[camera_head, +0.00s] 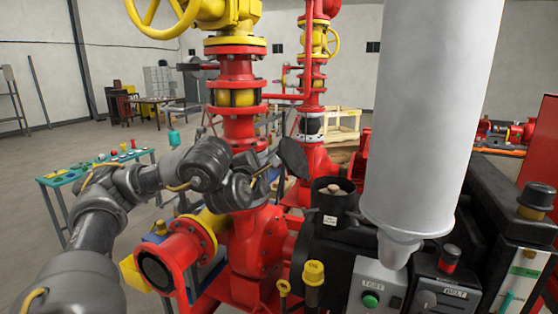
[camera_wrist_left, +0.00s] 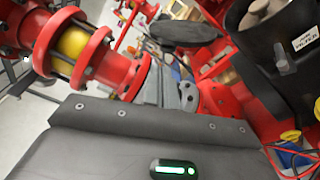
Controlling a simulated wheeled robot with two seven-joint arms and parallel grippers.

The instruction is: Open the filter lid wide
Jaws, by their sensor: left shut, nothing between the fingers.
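The filter housing (camera_head: 331,203) is a black round pot with a white label, right of centre in the head view; in the left wrist view it stands at upper right (camera_wrist_left: 286,72). Its mouth is uncovered and a tan element (camera_head: 334,190) shows inside. The filter lid (camera_head: 293,157) is a dark disc, tilted up and off the housing, on its left side. It also shows in the left wrist view (camera_wrist_left: 185,33). My left gripper (camera_wrist_left: 182,96) is shut and empty, close by the lid; I cannot tell whether it touches. My right gripper is out of view.
Red pump pipework (camera_head: 258,240) with a yellow valve wheel (camera_head: 165,14) stands beside and behind my left arm. A large pale cylinder (camera_head: 430,110) blocks the view right of the housing. A control box (camera_head: 378,288) sits in front below it. A teal table (camera_head: 80,178) stands at left.

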